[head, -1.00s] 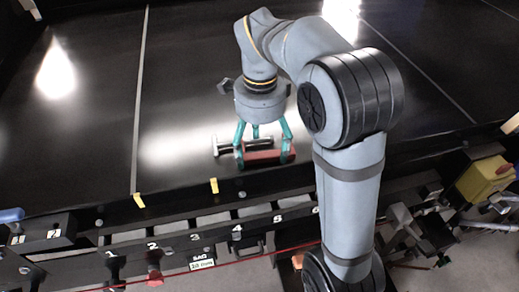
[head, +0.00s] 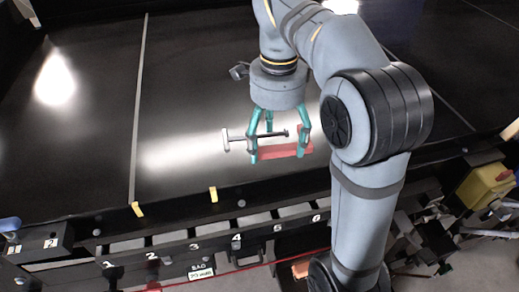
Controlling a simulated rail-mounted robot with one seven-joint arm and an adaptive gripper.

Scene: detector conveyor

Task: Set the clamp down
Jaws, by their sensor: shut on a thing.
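The clamp has a red bar (head: 279,152) and a silver screw spindle with a cross handle (head: 235,141) on its left. My gripper (head: 281,154) points down, its teal fingers on either side of the clamp and shut on it. The clamp is over the black conveyor belt (head: 190,110), a little behind the belt's front edge. I cannot tell whether it touches the belt or hangs just above it. The fingers hide parts of the clamp.
A front rail with numbered slots (head: 195,246) runs along the belt, with two yellow tape marks (head: 213,195) on its edge. A yellow box (head: 485,187) stands at the right. The belt left of my gripper is clear.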

